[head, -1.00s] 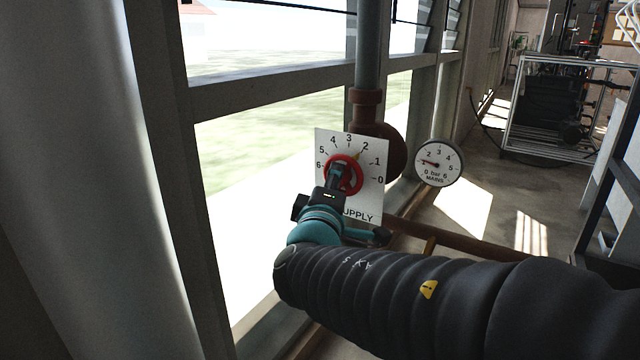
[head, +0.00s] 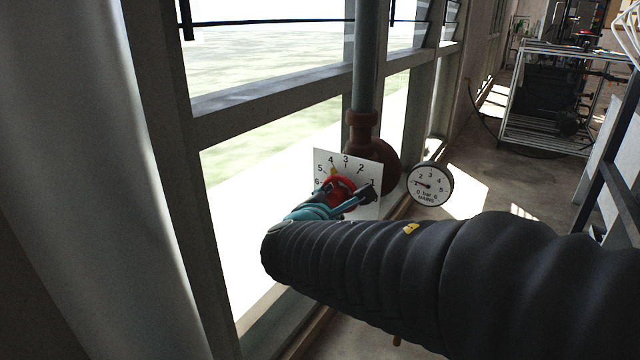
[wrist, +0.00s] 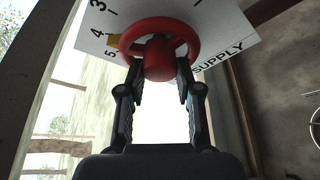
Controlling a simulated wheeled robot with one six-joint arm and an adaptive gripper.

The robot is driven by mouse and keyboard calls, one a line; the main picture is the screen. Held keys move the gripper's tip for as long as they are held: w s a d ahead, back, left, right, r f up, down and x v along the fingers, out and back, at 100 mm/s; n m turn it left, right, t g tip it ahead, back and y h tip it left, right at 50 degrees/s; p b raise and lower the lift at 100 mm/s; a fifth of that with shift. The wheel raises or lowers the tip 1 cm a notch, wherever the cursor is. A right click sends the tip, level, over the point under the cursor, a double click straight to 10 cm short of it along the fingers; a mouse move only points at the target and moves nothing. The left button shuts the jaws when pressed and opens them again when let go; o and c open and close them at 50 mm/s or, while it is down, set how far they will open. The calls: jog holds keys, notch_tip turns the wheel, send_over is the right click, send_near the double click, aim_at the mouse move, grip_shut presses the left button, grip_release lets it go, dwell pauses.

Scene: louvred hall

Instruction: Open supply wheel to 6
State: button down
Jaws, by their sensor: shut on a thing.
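The red supply wheel (head: 341,185) is mounted on a white dial plate (head: 372,166) numbered up to 6. Its yellow pointer (head: 333,172) stands at about 4. In the wrist view the wheel (wrist: 160,30) and the yellow pointer (wrist: 112,41) show clearly, with the pointer close to the 4 and on the side towards the 5. My gripper (wrist: 161,78) is shut on the wheel, its two black fingers on either side of the red hub. In the head view my gripper (head: 345,200) covers the lower part of the wheel and plate.
A round mains gauge (head: 430,185) is to the right of the plate. A grey pipe with a brown fitting (head: 361,130) rises behind it. Window frames (head: 270,90) run along the left. A wire rack (head: 550,100) stands farther back on the right, with open floor before it.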

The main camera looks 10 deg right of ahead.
jog(key=n+p, duration=0.1)
jog(key=n+g+p, duration=0.1)
jog(key=shift+r+h+p, duration=0.25)
jog(key=shift+h+p, duration=0.05)
jog(key=shift+p, duration=0.05)
jog(key=shift+f+n+g+h+p, duration=0.1)
jog(key=shift+n+g+h+p, duration=0.4)
jog(key=shift+n, duration=0.5)
jog(key=n+g+h, duration=0.1)
jog(key=n, duration=0.1)
jog(key=shift+f+n+g+p, duration=0.1)
jog(key=shift+n+g+p, duration=0.2)
jog(key=shift+n, duration=0.1)
jog(key=shift+n+g+h, duration=0.5)
jog(key=shift+n, duration=0.5)
jog(key=c, duration=0.8)
grip_release()
